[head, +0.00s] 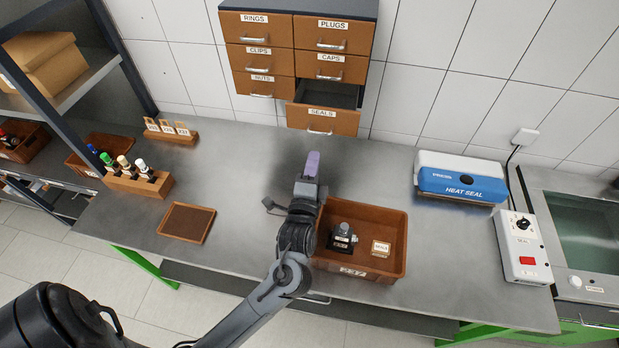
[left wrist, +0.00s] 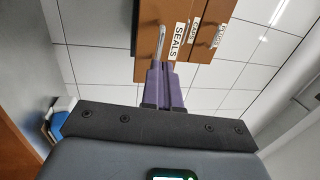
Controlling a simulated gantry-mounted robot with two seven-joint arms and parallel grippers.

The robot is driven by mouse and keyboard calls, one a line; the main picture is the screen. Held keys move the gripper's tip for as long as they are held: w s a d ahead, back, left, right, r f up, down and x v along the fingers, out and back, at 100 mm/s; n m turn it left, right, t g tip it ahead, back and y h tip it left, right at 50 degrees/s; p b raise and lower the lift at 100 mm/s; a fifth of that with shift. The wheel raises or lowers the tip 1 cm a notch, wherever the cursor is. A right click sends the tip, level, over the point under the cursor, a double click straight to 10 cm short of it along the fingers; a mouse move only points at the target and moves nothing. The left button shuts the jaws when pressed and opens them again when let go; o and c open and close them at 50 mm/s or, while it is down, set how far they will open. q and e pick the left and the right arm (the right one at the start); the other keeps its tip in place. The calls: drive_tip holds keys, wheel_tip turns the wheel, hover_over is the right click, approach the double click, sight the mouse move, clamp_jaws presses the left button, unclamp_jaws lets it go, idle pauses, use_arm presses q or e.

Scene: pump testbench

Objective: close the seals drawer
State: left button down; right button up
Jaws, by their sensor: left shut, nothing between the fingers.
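The seals drawer (head: 322,119) is the lowest right drawer of the wall cabinet (head: 296,48). It stands pulled out, and its grey inside shows above its front. Its label and metal handle also show in the left wrist view (left wrist: 177,45). My left gripper (head: 312,160) is shut, with purple fingertips and nothing between them. In the head view it is below the drawer front, above the table. In the left wrist view its fingers (left wrist: 166,82) point at the drawer front near the handle; I cannot tell whether they touch it. My right gripper is not in view.
A brown bin (head: 392,262) with a small pump part (head: 342,238) and a labelled box (head: 381,248) stands below my left gripper. A heat sealer (head: 462,178) is at the right. A bottle rack (head: 138,182) and an empty tray (head: 186,223) are at the left.

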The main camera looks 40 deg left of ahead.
use_arm(q)
drive_tip(key=shift+x, duration=2.75)
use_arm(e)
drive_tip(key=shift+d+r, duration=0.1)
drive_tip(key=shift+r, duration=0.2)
